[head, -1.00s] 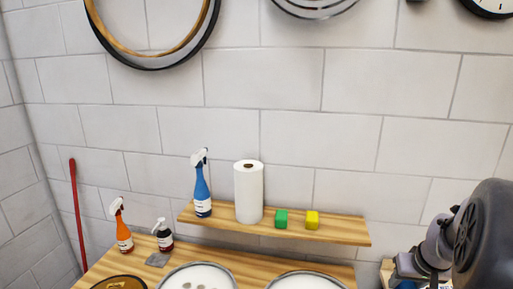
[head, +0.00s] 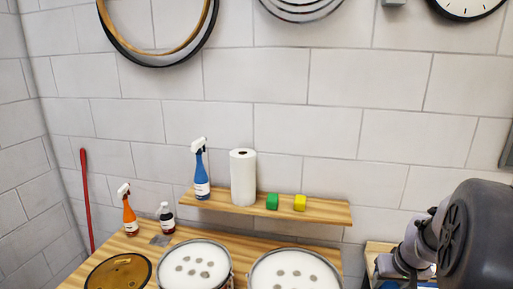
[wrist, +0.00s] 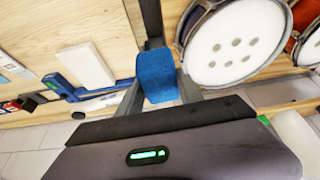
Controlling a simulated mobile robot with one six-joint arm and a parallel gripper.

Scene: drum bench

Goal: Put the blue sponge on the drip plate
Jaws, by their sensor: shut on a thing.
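In the wrist view my gripper (wrist: 161,62) is shut on the blue sponge (wrist: 156,78), which sits between its two grey fingers. The held sponge appears above a pale wood surface, beside a drum. In the head view my arm is at the right edge, and the sponge cannot be made out. I cannot identify the drip plate with certainty. A small flat grey piece (head: 160,240) lies on the bench beside the dark bottle, and a round brown-gold disc (head: 118,273) is at the bench's front left.
White-topped drums (head: 194,266) stand along the wooden bench (head: 150,256). An orange spray bottle (head: 129,215) and dark bottle (head: 167,219) stand at left.

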